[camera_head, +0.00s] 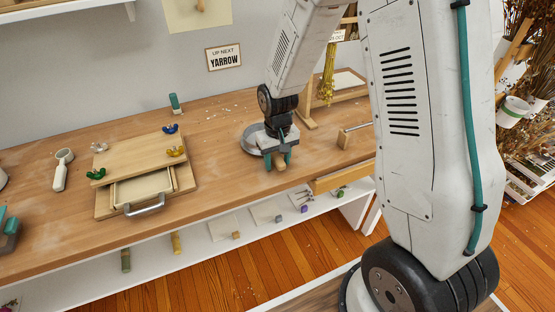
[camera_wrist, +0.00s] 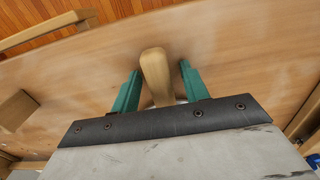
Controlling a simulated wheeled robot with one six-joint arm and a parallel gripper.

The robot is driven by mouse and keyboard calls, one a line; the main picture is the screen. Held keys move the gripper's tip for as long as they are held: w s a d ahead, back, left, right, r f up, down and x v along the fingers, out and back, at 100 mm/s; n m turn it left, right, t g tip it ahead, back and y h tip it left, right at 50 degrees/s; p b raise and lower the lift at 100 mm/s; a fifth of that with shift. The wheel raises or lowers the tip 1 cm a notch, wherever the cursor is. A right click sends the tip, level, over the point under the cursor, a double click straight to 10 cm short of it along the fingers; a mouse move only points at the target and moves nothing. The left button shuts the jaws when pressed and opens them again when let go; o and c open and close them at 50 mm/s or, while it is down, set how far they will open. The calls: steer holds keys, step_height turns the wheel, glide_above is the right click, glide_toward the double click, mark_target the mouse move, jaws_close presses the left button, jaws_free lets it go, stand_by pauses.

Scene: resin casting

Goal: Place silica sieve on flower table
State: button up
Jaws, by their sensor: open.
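The silica sieve lies on the wooden workbench (camera_head: 225,188), with its round grey metal pan (camera_head: 250,141) partly hidden behind my gripper. Its wooden handle (camera_head: 279,161) points toward the bench's front edge; the handle also shows in the wrist view (camera_wrist: 156,75). My gripper (camera_head: 279,160) is open, with its teal fingers on either side of the handle. In the wrist view my gripper (camera_wrist: 158,85) shows gaps between both fingers and the handle. I cannot tell which surface is the flower table.
A wooden press (camera_head: 110,200) with coloured wing nuts and a metal handle stands to the left. A white magnifier-like tool (camera_head: 62,170) lies beyond it. A wooden stand with yellow dried flowers (camera_head: 327,82) is behind my arm.

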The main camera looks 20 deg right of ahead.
step_height(320, 180, up, 12)
steer(key=s+d+r, duration=0.1)
steer(key=s+r, duration=1.1)
steer(key=s, duration=0.1)
steer(key=s+r+t, duration=0.1)
steer(key=s+r, duration=0.1)
steer(key=s, duration=1.1)
steer(key=shift+s+d+r, duration=0.25)
steer(key=shift+s, duration=0.1)
